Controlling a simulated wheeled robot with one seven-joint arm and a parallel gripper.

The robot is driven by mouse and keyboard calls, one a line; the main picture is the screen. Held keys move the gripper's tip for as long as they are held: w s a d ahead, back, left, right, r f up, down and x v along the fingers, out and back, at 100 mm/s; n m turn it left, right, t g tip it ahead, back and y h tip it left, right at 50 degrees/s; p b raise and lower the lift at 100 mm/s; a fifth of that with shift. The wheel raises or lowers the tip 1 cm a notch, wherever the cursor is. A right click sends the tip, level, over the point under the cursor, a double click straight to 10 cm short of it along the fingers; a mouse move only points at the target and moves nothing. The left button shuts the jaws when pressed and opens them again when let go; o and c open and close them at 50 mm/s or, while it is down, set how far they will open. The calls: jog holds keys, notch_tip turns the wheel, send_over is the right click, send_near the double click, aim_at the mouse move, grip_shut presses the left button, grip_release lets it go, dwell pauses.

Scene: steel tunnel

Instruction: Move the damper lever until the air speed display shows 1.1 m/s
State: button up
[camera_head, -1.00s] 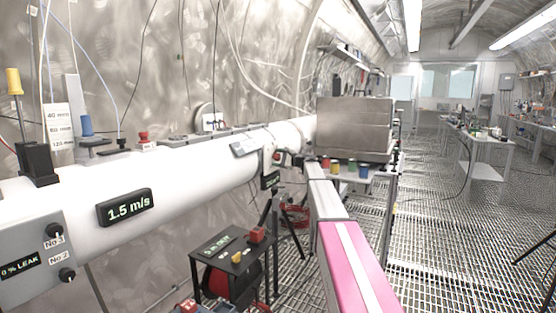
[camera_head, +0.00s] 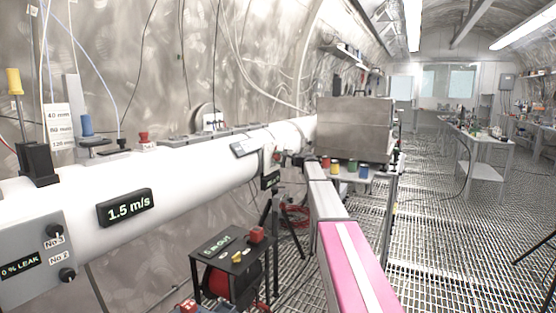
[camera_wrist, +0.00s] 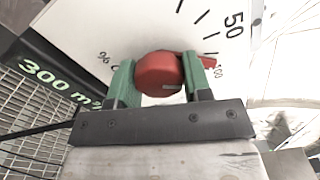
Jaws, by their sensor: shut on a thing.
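The air speed display (camera_head: 125,207) on the white duct reads 1.5 m/s. In the wrist view the red damper lever (camera_wrist: 160,73) sits between the green fingers of my gripper (camera_wrist: 160,80), which is shut on it. A red pointer tip (camera_wrist: 208,61) shows beyond the right finger, near the 100 mark of a white scale plate (camera_wrist: 150,22). The 50 mark is further up on the plate. In the head view my gripper is far off along the duct, small and hard to make out.
The white duct (camera_head: 190,180) runs along the left wall. A leak panel (camera_head: 35,258) reading 0 % is at lower left. A black stand with a red reel (camera_head: 218,283) is on the grated floor. In the wrist view a green readout (camera_wrist: 60,85) shows 300 m³, partly cut off.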

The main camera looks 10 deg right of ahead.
jog(key=shift+n, duration=1.9)
jog(key=o, duration=0.9)
jog(key=v, duration=1)
jog(key=shift+s+d, duration=0.25)
jog(key=shift+d, duration=0.05)
